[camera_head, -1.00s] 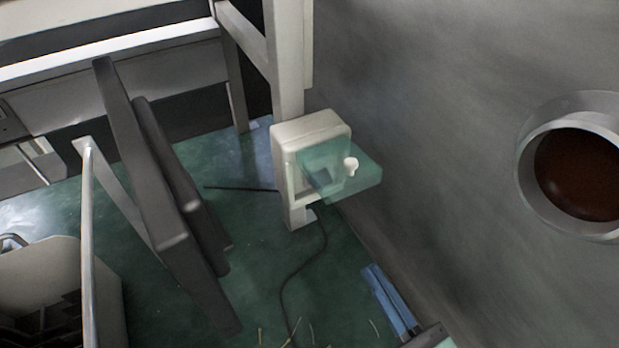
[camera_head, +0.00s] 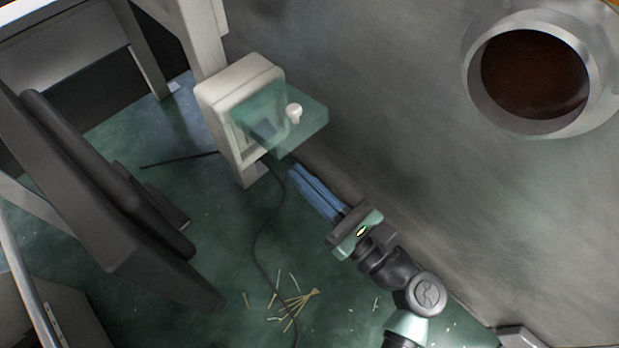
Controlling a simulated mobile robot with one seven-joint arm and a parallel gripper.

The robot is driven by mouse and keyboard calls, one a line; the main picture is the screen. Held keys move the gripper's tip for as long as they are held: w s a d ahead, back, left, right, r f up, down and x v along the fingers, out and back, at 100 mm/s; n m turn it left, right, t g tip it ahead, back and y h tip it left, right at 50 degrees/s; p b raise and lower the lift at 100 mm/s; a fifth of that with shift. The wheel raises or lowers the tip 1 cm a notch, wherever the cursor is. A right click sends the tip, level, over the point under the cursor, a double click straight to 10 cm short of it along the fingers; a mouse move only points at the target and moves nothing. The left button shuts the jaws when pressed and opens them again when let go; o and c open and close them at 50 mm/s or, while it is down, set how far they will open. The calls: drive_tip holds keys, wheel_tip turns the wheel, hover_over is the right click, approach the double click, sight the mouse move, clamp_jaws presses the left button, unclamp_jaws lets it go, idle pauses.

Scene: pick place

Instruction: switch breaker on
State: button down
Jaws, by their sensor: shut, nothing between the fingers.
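The breaker box (camera_head: 222,95) is a pale box fixed to a light post. Its clear green cover (camera_head: 300,128) is swung open and sticks out to the right, with a small white knob (camera_head: 293,113) on it. The breaker switch inside cannot be made out clearly behind the tinted cover. My gripper (camera_head: 297,172), with long blue fingers, is shut and empty. It is just below and to the right of the box, near the cover's lower edge, pointing up and left. I cannot tell whether it touches the cover.
A grey wall with a large round pipe opening (camera_head: 535,75) is on the right. Dark flat panels (camera_head: 110,200) lean at the left. A black cable (camera_head: 258,240) runs down from the box. Several thin yellowish sticks (camera_head: 292,305) lie on the green floor.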

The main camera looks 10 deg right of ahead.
drive_tip(key=f+x, duration=0.1)
drive_tip(key=x, duration=0.5)
drive_tip(key=shift+w+a+r, duration=0.15)
drive_tip(key=shift+w+r, duration=0.05)
drive_tip(key=shift+r, duration=0.3)
drive_tip(key=shift+r+p, duration=0.2)
drive_tip(key=shift+p, duration=0.35)
drive_tip(key=shift+s+p, duration=0.1)
drive_tip(key=shift+p, duration=0.65)
